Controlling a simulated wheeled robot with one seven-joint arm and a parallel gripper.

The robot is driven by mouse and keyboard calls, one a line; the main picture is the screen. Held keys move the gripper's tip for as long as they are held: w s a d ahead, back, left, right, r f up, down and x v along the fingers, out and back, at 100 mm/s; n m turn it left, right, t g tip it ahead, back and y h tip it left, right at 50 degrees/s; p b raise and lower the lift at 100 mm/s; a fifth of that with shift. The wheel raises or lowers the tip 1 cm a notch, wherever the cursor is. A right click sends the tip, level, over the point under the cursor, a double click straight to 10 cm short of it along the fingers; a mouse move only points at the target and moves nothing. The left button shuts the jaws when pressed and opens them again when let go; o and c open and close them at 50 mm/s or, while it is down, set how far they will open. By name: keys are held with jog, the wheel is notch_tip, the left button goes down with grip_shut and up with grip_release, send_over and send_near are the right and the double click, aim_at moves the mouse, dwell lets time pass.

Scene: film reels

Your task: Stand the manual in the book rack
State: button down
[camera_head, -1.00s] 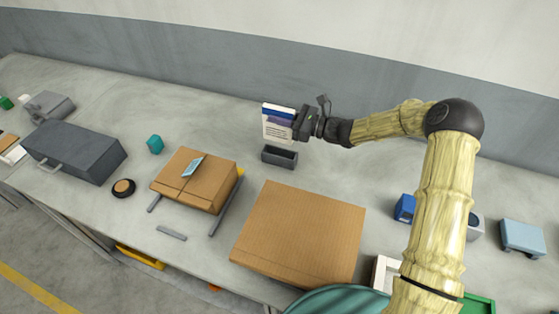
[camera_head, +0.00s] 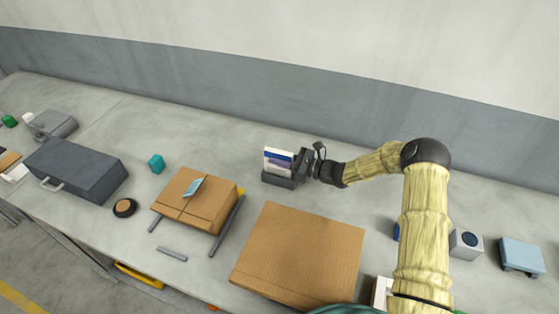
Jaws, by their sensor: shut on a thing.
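The manual (camera_head: 276,163) is a thin upright booklet, white with blue and purple bands. My gripper (camera_head: 298,162) is shut on its right edge. The book rack (camera_head: 277,181) is a small dark grey open-topped box on the bench, behind the large cardboard box. The lower part of the manual is hidden behind the rack's front wall, so it appears to be inside the rack. Whether it touches the rack's floor cannot be seen.
A large cardboard box (camera_head: 300,255) lies in front of the rack. A smaller carton (camera_head: 195,200) with a light blue card is to the left. The bench behind the rack is clear.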

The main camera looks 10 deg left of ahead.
jog(key=shift+f, duration=0.6)
jog(key=shift+f, duration=0.1)
jog(key=c, duration=1.3)
grip_release()
jog(key=shift+d, duration=0.1)
jog(key=d+b, duration=0.1)
jog(key=d, duration=0.3)
jog(key=s+d, duration=0.1)
jog(key=d, duration=0.2)
jog(key=d+b, duration=0.1)
jog(key=d, duration=0.3)
jog(key=shift+s+d+b, duration=0.35)
jog(key=shift+s, duration=0.05)
jog(key=shift+r, duration=0.2)
